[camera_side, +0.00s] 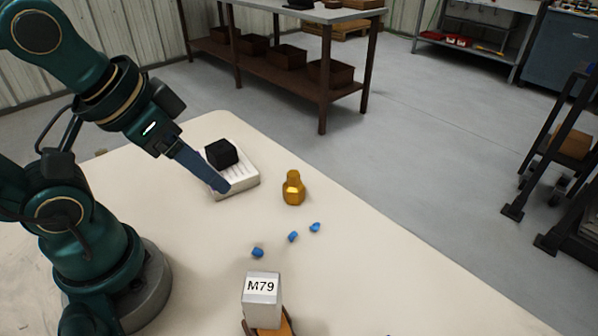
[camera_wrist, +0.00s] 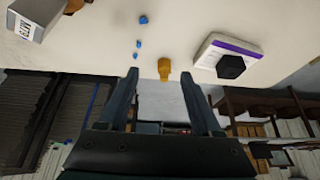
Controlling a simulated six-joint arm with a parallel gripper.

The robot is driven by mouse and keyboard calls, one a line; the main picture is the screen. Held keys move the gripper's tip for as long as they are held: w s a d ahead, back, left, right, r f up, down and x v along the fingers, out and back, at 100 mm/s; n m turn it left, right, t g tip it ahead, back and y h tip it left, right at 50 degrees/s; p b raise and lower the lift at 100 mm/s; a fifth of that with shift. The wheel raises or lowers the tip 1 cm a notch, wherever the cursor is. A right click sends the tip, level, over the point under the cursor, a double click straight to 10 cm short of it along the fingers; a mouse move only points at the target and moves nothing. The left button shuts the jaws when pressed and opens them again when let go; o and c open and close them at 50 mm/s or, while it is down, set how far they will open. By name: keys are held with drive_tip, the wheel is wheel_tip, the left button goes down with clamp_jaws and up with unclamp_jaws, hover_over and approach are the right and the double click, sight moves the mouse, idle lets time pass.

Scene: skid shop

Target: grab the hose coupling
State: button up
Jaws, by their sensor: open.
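The hose coupling (camera_side: 293,188) is a brass-gold piece with a hexagonal base and a narrower top. It stands upright on the cream table (camera_side: 340,235), right of my gripper in the side view. In the wrist view the coupling (camera_wrist: 164,70) shows between the two fingers and beyond their tips. My gripper (camera_side: 222,187) is open and empty, above the table near a white pad. Its fingers also show spread apart in the wrist view (camera_wrist: 160,76). Nothing is held between them.
A black block (camera_side: 221,153) sits on the white pad (camera_side: 243,184). Several small blue pieces (camera_side: 293,237) lie in front of the coupling. The table's right edge is close behind the coupling.

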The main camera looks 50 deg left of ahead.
wheel_tip(320, 180, up, 5)
drive_tip(key=m+g+y, duration=0.3)
drive_tip(key=m+y, duration=1)
drive_tip(key=m, duration=0.7)
hover_over(296, 179)
drive_tip(key=f, duration=1.7)
drive_tip(key=shift+d+f, duration=0.15)
drive_tip(key=shift+d, duration=0.1)
drive_tip(key=shift+x, duration=2.5)
